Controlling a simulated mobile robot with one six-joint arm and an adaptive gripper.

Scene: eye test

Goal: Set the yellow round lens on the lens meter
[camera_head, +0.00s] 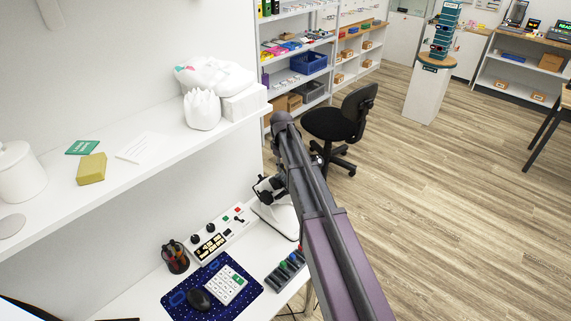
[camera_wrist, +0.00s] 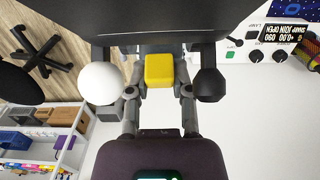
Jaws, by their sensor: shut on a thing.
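My gripper (camera_wrist: 158,92) is shut on a yellow piece (camera_wrist: 159,70) that I take for the yellow round lens. It looks square and block-like from this side, so its round outline does not show. In the head view my gripper (camera_head: 267,188) is small and dark, at the lens meter, and the yellow piece cannot be made out. The lens meter (camera_head: 281,222) is white with dark parts, at the desk's right end, partly hidden by my arm. In the wrist view, a white round part (camera_wrist: 99,83) and a black knob (camera_wrist: 208,84) flank my fingers.
A control box (camera_head: 221,235), pen cup (camera_head: 175,258), calculator (camera_head: 226,283) and mouse (camera_head: 199,299) on a blue mat share the desk. A rack of coloured pieces (camera_head: 287,268) lies near its front edge. A shelf (camera_head: 128,176) hangs above. A black chair (camera_head: 341,123) stands behind.

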